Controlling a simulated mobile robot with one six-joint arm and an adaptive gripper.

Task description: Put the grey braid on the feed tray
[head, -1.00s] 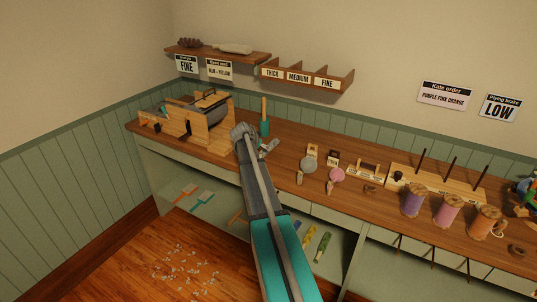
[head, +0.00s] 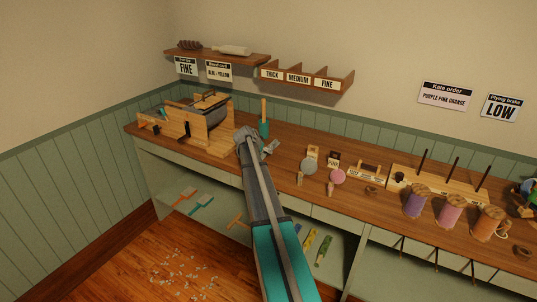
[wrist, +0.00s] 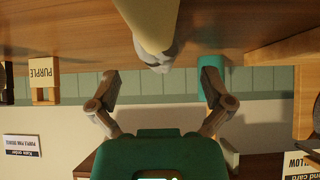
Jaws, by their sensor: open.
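My gripper (head: 270,149) is over the bench, right of the wooden drum carder (head: 208,122). In the wrist view my gripper (wrist: 161,78) has its fingers spread wide. A pale rounded thing with a grey-white end (wrist: 153,33) shows ahead of and between the fingers, not gripped; I cannot tell whether it is the grey braid. On the wall shelf lie a dark grey-brown lumpy braid (head: 190,45) and a pale one (head: 233,50). The carder's low left end (head: 150,124) looks like the feed tray; its surface is too small to make out.
A teal-based tool with an upright wooden handle (head: 264,118) stands just behind my gripper. Small stands and pink and grey discs are to the right, then purple, pink and orange spools (head: 450,213). A three-slot rack (head: 305,79) hangs above.

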